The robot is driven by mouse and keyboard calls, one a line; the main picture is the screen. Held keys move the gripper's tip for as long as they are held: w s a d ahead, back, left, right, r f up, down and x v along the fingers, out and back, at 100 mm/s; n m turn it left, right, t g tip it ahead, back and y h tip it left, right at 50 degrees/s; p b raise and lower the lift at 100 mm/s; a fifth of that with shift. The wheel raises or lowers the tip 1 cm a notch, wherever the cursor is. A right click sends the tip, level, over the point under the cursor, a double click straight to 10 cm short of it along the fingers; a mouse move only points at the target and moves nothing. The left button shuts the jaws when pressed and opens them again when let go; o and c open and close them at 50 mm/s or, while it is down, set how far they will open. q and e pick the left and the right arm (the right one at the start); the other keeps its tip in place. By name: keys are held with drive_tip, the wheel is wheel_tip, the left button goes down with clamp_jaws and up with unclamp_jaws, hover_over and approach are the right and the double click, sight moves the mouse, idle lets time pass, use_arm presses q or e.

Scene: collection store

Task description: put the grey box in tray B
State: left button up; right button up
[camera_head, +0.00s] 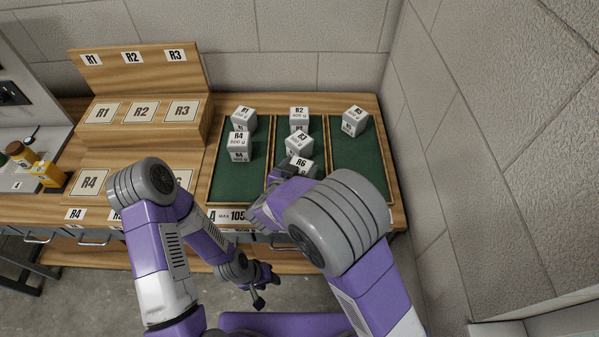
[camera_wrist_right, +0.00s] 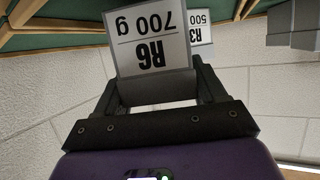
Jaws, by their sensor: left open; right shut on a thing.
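Several grey-white labelled boxes are in view; none stands out as greyer than the rest. My right gripper (camera_head: 283,177) is shut on the R6 700 g box (camera_head: 302,165), whose label shows upside down between the fingers in the right wrist view (camera_wrist_right: 150,42). It holds R6 at the middle green compartment, close to the R3 box (camera_head: 299,143); whether R6 touches the floor I cannot tell. The middle compartment's front label is hidden by my right arm, so its letter does not show. My left gripper (camera_head: 262,285) is open and empty, low in front of the bench.
The left compartment (camera_head: 222,186), labelled A, holds R1 (camera_head: 243,117) and R4 (camera_head: 239,146). R2 (camera_head: 299,114) stands behind R3. The right compartment (camera_head: 360,165) holds R5 (camera_head: 354,120) and has bare green floor in front. A block wall (camera_head: 450,150) rises on the right.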

drive_tip(key=shift+f, duration=0.55)
drive_tip(key=shift+f, duration=0.15)
drive_tip(key=o, duration=1.2)
drive_tip(key=shift+o, duration=0.2)
drive_tip(key=shift+s+a+r, duration=0.1)
drive_tip(key=shift+r, duration=0.15)
drive_tip(key=p+v, duration=0.2)
drive_tip(key=v, duration=0.9)
drive_tip(key=shift+s+p, duration=0.3)
drive_tip(key=shift+p, duration=0.1)
